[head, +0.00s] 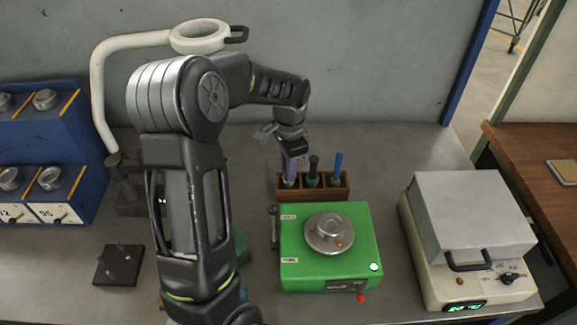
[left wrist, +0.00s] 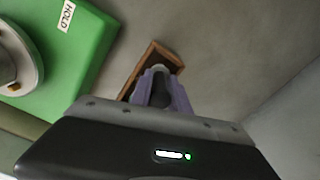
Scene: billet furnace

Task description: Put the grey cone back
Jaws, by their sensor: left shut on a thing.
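My left gripper (head: 290,167) points down over the left end of the small wooden rack (head: 313,194). It is shut on the grey cone (left wrist: 158,92), which shows as a dark grey piece between the two purple fingers in the left wrist view. The fingers hide most of the cone. Its lower end appears to be at the rack's left compartment; I cannot tell how deep it sits. The rack also shows in the left wrist view (left wrist: 172,55). My right gripper is not in view.
Beside it in the rack stand a dark green-based tool (head: 313,170) and a blue tool (head: 337,168). The green HOLD-marked box (head: 300,250) stands just in front. A white-grey furnace (head: 475,215) is at the right, a blue shelf (head: 60,150) at the left.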

